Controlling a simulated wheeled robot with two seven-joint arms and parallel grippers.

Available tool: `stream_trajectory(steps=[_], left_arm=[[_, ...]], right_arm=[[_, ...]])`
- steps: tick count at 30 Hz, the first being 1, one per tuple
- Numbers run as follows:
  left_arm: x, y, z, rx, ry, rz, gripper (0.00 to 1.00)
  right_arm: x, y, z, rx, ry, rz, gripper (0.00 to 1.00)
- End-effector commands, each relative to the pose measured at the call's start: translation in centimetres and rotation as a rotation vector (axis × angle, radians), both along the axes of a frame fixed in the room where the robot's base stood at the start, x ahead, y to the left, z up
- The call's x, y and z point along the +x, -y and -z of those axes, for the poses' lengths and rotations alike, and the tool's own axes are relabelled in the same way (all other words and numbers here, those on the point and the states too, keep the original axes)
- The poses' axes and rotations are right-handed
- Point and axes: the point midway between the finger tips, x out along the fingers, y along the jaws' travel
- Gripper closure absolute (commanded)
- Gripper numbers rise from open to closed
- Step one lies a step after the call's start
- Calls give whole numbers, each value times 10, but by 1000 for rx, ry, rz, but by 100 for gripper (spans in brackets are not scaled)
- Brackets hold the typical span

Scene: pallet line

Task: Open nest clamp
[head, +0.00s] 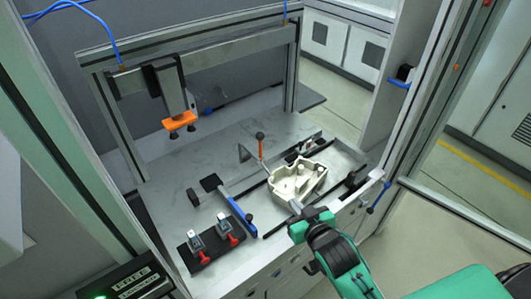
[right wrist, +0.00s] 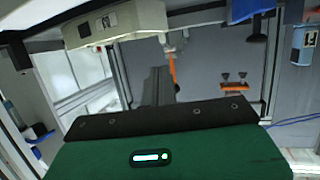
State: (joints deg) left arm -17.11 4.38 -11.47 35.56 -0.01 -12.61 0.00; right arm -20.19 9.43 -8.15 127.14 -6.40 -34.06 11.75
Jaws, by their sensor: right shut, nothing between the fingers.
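A cream casting (head: 297,181) sits in the nest on the metal worktop. Behind it stands an upright lever with an orange-brown handle (head: 260,147), joined to a bent grey bar. This looks like the nest clamp; whether it is locked I cannot tell. In the right wrist view the orange handle (right wrist: 172,70) shows near the centre, with the cream casting (right wrist: 115,22) at upper left. My right gripper (head: 296,208) is shut and empty, just in front of the casting and apart from the handle. It also shows in the right wrist view (right wrist: 156,82). My left gripper is not in view.
Two red-handled toggle clamps (head: 213,243) sit on a black base at front left. A blue bar (head: 243,216) lies left of the nest. An orange tool (head: 180,121) hangs from the gantry. Frame posts stand at both sides. The worktop's back left is mostly clear.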

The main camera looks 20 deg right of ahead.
Motion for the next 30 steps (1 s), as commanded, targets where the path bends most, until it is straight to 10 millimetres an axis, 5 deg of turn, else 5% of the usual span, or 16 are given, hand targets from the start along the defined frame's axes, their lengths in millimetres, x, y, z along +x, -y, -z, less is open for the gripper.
stream_trajectory(steps=[9, 17, 30], left_arm=[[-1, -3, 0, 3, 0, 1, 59], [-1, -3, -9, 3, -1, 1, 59], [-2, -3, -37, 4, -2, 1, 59]], right_arm=[[34, -9, -49, 51, 295, -55, 100], [56, -13, -54, 54, 307, -57, 100], [137, -25, -55, 54, 304, -57, 100]])
